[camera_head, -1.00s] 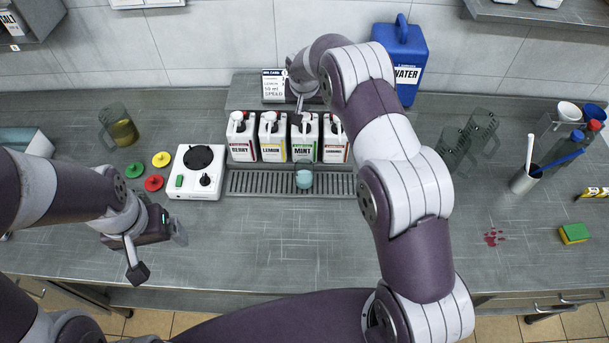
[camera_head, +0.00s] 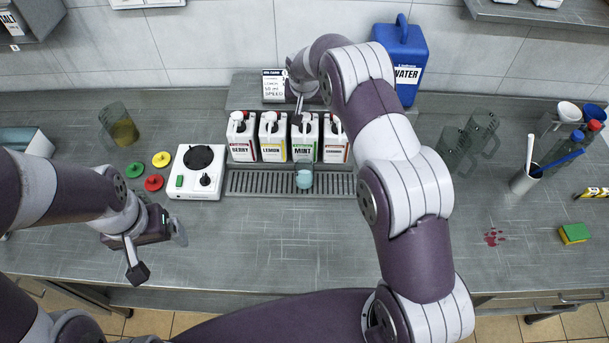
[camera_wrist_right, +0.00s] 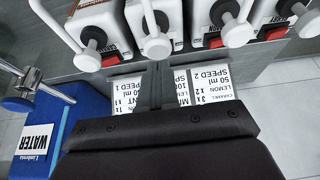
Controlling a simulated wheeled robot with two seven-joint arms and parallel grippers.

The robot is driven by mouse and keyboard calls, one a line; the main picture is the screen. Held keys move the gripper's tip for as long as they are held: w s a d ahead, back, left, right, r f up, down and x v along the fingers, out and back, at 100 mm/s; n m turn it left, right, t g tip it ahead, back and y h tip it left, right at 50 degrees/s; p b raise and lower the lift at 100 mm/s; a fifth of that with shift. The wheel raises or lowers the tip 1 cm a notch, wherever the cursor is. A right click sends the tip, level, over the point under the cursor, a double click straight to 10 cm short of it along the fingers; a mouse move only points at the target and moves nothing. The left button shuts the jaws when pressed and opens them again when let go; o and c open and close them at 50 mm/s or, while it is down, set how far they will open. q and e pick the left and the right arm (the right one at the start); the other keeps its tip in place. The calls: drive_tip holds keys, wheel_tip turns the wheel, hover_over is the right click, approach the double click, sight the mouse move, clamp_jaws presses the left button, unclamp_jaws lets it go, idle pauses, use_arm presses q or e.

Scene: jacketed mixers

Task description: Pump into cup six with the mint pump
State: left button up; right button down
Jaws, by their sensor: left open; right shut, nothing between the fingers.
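The mint jug (camera_head: 305,143), white with a green-marked label, stands third in the row of syrup jugs. Its white pump head (camera_wrist_right: 157,48) shows in the right wrist view just beyond my fingertips. My right gripper (camera_head: 299,106) is shut and empty, above and behind the mint pump; its fingers (camera_wrist_right: 155,84) also show in the wrist view. I cannot tell whether they touch the pump. A clear cup (camera_head: 304,176) with pale teal liquid stands on the drip tray (camera_head: 255,183) in front of the mint jug. My left gripper (camera_head: 178,233) is open and empty above the counter at left.
Berry (camera_head: 241,141), lemon (camera_head: 272,141) and caramel (camera_head: 334,143) jugs flank the mint jug closely. A white mixer base (camera_head: 196,178) is left of the tray.

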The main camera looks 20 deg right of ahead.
sight(305, 115)
drive_tip(key=shift+f, duration=0.15)
drive_tip(key=shift+f+b, duration=1.45)
drive_tip(key=shift+f, duration=0.1)
drive_tip(key=shift+s+r, duration=0.1)
wheel_tip(305, 115, up, 2)
drive_tip(key=shift+p, duration=0.75)
drive_tip(key=shift+r, duration=0.5)
